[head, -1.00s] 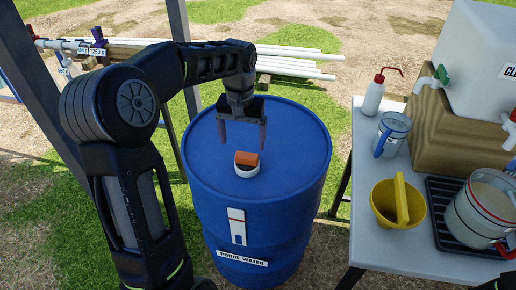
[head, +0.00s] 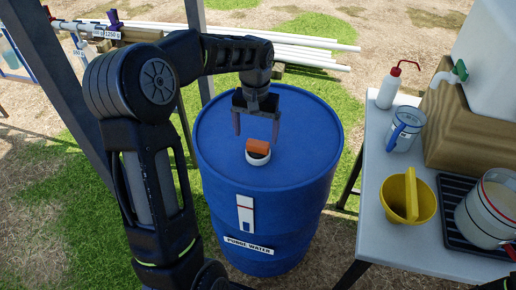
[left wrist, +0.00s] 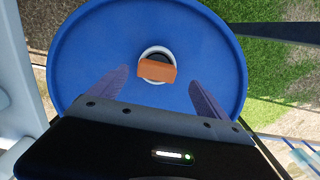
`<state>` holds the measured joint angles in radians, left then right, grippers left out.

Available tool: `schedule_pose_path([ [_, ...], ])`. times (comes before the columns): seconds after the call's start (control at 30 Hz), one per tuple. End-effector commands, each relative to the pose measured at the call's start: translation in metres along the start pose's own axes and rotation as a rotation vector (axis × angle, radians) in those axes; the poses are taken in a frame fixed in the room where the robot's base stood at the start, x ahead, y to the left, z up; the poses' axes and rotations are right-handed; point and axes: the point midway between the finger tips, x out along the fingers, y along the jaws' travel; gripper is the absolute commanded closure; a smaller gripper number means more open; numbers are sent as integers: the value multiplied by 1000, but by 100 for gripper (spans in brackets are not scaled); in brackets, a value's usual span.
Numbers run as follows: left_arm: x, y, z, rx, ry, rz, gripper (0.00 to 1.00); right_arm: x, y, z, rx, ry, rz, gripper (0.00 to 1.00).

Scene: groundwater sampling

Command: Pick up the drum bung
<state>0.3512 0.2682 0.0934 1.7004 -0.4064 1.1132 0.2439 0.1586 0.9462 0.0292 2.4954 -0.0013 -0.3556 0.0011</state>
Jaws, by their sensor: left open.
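The orange drum bung (head: 257,146) sits at a white-rimmed opening (head: 257,158) on top of the blue purge water drum (head: 221,172). In the left wrist view the bung (left wrist: 157,70) lies across part of the white ring, with a dark hole showing behind it. My left gripper (head: 257,135) is open and points down above the drum top, its two fingers either side of the bung in the head view. In the left wrist view the fingers (left wrist: 160,85) are spread wide and the bung shows between and beyond their tips, untouched. My right gripper is not in view.
A grey table (head: 367,225) stands right of the drum, with a red-tipped wash bottle (head: 388,88), a clear jug (head: 404,130), a yellow funnel (head: 400,207) and a bucket (head: 490,212). A dark post (head: 55,85) and white pipes (head: 300,55) are on the left and behind.

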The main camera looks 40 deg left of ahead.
Motion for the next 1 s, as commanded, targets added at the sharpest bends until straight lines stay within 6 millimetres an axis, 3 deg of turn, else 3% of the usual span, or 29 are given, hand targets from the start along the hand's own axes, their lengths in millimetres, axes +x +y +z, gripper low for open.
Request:
schedule_pose_path([
  [0.43, 49, 6, -2, 0, -3, 0, 13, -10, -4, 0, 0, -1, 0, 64],
  [1.0, 52, 5, -2, 0, 0, 0, 13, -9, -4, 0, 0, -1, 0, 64],
])
